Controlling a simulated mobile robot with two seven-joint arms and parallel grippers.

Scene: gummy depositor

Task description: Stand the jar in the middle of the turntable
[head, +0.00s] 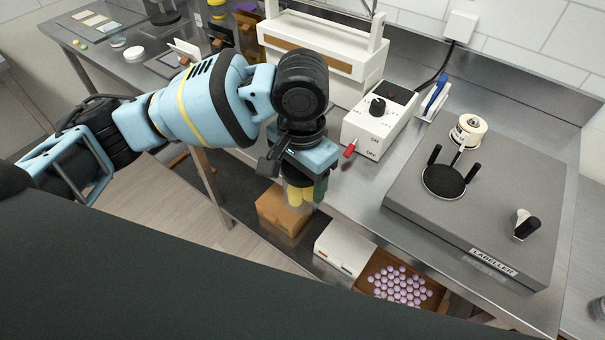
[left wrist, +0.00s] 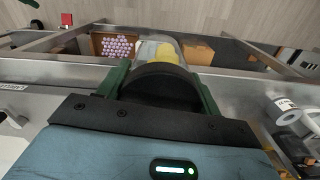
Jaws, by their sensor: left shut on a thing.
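The jar (head: 296,194) is clear with yellow contents and hangs below my left gripper (head: 306,180), over the front edge of the bench. In the left wrist view, the jar (left wrist: 163,48) shows beyond a dark round part, between the green fingers of my left gripper (left wrist: 160,85). That gripper is shut on the jar, whose upper part is mostly hidden in the head view. The turntable (head: 443,181) is a black disc on the grey labeller (head: 400,201), well to the right of the jar. It is empty, with black posts beside it. My right gripper is not in view.
A white switch box (head: 366,136) with a black knob and red lever stands between the jar and labeller. A label roll (head: 468,130) and black-handled knob (head: 525,225) rise from the labeller. Below the bench are a cardboard box (head: 280,212) and a tray of purple pieces (head: 367,284).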

